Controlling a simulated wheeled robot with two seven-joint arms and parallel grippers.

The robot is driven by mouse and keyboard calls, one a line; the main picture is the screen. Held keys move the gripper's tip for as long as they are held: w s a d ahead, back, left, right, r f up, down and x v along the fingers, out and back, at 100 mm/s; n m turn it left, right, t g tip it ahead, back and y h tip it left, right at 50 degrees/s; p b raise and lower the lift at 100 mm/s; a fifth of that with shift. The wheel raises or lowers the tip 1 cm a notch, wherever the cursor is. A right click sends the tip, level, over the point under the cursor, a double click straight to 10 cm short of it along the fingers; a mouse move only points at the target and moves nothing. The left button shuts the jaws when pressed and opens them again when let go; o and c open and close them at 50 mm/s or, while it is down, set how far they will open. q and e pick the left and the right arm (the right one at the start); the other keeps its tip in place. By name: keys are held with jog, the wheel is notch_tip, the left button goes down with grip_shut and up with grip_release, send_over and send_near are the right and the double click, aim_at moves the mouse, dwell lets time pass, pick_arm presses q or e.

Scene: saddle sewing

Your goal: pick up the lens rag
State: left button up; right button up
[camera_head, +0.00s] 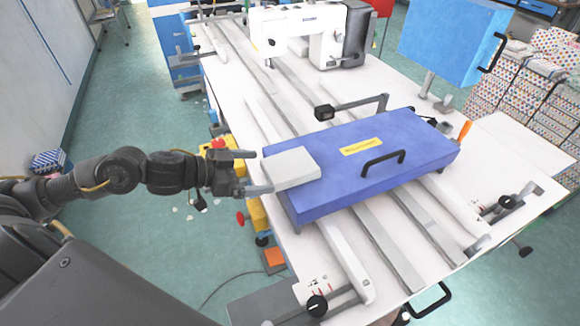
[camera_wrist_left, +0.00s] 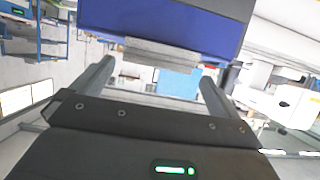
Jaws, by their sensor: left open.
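The lens rag (camera_head: 291,168) looks like a pale grey flat pad and lies on the left end of a blue box (camera_head: 340,190). My left gripper (camera_head: 254,172) is open at the rag's left edge, with one finger at its far side and the other at its near corner. In the left wrist view the rag's grey edge (camera_wrist_left: 162,54) shows between and just past the fingertips (camera_wrist_left: 157,76), under the blue box (camera_wrist_left: 165,20). I cannot tell whether a finger touches it. My right gripper is not in view.
The blue box has a black handle (camera_head: 383,162) and a yellow label (camera_head: 362,147), and rests across grey rails on a white table (camera_head: 255,80). A white sewing machine (camera_head: 300,32) stands at the back. A black-headed bracket (camera_head: 325,112) rises behind the box.

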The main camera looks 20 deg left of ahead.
aim_at(267, 171)
pick_arm(q)
jog(key=shift+w+d, duration=0.15)
jog(key=shift+d, duration=0.05)
jog(key=p+x, duration=0.1)
jog(key=x, duration=0.3)
jog(key=shift+f+p, duration=0.1)
jog(key=shift+p, duration=0.2)
jog(key=shift+w+d+f, duration=0.2)
jog(key=shift+c, duration=0.4)
jog(key=c, duration=0.7)
jog(key=shift+r, duration=0.1)
